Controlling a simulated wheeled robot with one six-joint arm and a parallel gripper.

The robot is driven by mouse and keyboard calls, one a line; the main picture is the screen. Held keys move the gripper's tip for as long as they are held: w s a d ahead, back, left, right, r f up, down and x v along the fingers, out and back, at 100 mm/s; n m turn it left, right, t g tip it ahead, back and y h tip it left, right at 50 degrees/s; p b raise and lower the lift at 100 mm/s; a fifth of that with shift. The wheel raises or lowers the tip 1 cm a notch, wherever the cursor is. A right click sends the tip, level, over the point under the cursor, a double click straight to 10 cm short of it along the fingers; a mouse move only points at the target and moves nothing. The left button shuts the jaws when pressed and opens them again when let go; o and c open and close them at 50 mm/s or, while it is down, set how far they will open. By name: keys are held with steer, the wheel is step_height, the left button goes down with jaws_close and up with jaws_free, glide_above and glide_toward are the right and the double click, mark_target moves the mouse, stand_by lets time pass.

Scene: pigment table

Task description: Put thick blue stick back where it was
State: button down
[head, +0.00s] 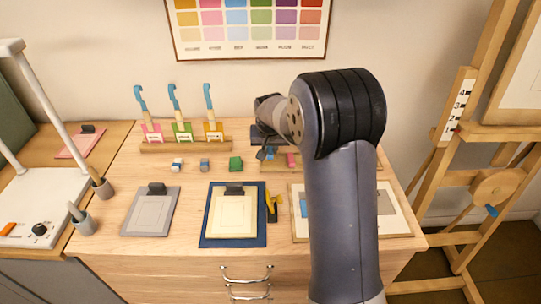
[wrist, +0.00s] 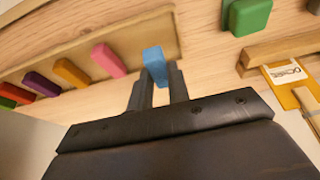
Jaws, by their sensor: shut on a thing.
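The blue stick (wrist: 155,64) is a short block between my gripper's fingertips in the wrist view. My gripper (wrist: 157,88) is shut on it. The stick is at the end of a wooden tray (wrist: 135,32), beside a pink stick (wrist: 108,60); I cannot tell whether it touches the tray. Orange (wrist: 70,73), purple (wrist: 42,85) and further sticks continue the row. In the head view my gripper (head: 264,148) is at the back of the table, left of the pink stick (head: 291,160); my arm hides much of the tray.
A green block (wrist: 248,15) lies beside the tray, with two smaller blocks (head: 204,164) to its left in the head view. A wooden rack (head: 185,146) with three blue-handled tools stands behind them. Boards with papers (head: 234,214) cover the front. An easel (head: 490,130) stands right.

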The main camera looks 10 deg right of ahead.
mark_target(270, 153)
steer(key=shift+f, duration=1.65)
steer(key=shift+f, duration=0.15)
steer(key=c, duration=1.6)
jaws_free()
steer(key=shift+r, duration=0.25)
steer(key=v, duration=1.2)
steer(key=shift+b, duration=0.3)
